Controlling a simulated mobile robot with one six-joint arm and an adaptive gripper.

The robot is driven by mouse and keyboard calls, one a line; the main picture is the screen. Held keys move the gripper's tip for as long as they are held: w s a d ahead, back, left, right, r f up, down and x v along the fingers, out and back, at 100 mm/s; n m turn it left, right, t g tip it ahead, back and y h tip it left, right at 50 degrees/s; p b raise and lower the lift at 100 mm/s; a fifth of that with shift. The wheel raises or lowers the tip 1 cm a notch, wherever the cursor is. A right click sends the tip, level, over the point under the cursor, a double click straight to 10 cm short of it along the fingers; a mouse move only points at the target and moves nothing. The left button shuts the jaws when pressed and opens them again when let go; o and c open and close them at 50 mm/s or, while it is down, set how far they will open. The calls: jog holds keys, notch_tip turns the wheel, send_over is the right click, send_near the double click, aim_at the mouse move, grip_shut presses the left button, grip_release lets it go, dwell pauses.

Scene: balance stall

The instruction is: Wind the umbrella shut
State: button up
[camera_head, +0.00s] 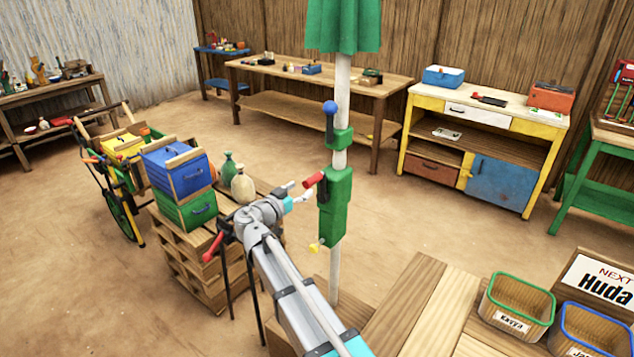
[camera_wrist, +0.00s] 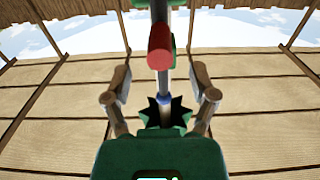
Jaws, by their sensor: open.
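The umbrella's white pole (camera_head: 342,90) stands upright, and its green canopy (camera_head: 343,25) hangs in narrow folds at the top edge, its upper part out of view. A green crank housing (camera_head: 335,200) on the pole carries a red handle grip (camera_head: 313,180), which also shows in the wrist view (camera_wrist: 160,45). Above it is a green collar (camera_head: 340,138) with a blue-knobbed lever (camera_head: 330,107). My gripper (camera_head: 297,192) is open just left of the housing, close to the red grip. In the wrist view its fingers (camera_wrist: 160,88) stand apart either side of the red grip's line; contact cannot be told.
A yellow knob (camera_head: 315,246) sticks out low on the housing. Pallets (camera_head: 190,262) with blue and green boxes (camera_head: 178,168) and bottles stand left of my arm. Baskets (camera_head: 517,300) and a name sign (camera_head: 600,282) sit at lower right. Workbenches line the back wall.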

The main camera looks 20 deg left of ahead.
jog(key=shift+v, duration=2.75)
jog(key=d+f+g+h, duration=0.1)
jog(key=d+f+g, duration=0.45)
jog(key=d, duration=0.85)
jog(key=d+f+g, duration=0.4)
jog(key=d+f, duration=0.2)
jog(key=d, duration=0.8)
jog(key=s+d+f+n+g+y, duration=0.2)
jog(key=s+d+f+g+y, duration=0.1)
jog(key=s+d, duration=0.3)
jog(key=s+d+f+n+g+y, duration=0.2)
jog(key=s+d+f+g+y, duration=0.2)
jog(key=s+d, duration=0.3)
jog(key=d, duration=0.4)
jog(key=shift+y, duration=0.4)
